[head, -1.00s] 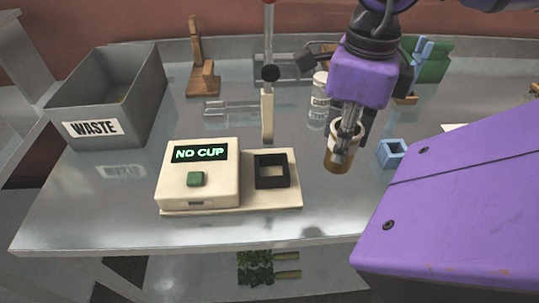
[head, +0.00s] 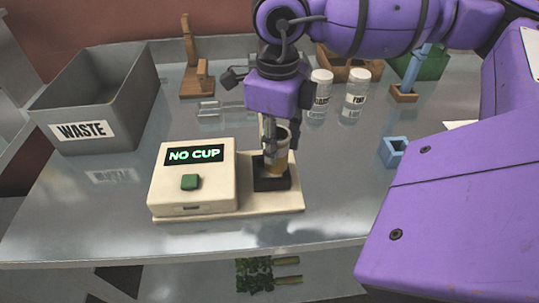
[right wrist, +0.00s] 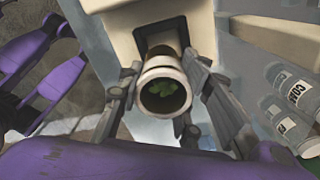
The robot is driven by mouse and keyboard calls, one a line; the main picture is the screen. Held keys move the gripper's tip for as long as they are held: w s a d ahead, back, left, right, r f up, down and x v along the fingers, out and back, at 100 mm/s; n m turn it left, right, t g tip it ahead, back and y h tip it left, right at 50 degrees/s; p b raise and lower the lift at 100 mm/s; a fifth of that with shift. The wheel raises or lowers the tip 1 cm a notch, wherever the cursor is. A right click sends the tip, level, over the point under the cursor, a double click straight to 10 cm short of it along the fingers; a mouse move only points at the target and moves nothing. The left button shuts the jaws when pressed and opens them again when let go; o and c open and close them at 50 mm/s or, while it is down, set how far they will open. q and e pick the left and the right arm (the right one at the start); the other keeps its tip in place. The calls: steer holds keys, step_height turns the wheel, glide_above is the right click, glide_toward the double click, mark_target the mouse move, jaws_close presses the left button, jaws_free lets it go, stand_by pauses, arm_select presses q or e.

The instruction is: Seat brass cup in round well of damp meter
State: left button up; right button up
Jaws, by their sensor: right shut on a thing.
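The brass cup (head: 276,163) has a pale rim and is upright or nearly so. My right gripper (head: 277,147) is shut on its sides. In the right wrist view the cup's rim (right wrist: 150,72) is between the two fingers, with green bits inside. The damp meter (head: 194,180) is a cream box with a green button and a display reading "NO CUP". Its black well (head: 271,184), square in outline, is on the base plate directly under the cup. The cup's bottom overlaps the well; I cannot tell whether it is inside or just above. My left gripper is not in view.
A grey waste bin (head: 150,98) stands at the left. Behind the meter are a wooden stand (head: 190,75) and two labelled jars (head: 355,92). A small blue square holder (head: 393,151) sits to the right. The table front is clear.

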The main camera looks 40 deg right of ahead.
steer(key=shift+w+a+f, duration=0.3)
steer(key=shift+w+f, duration=0.3)
steer(key=shift+f, duration=1.75)
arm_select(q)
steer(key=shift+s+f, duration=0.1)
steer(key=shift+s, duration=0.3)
arm_select(e)
steer(key=shift+f, duration=0.15)
steer(key=o, duration=1.3)
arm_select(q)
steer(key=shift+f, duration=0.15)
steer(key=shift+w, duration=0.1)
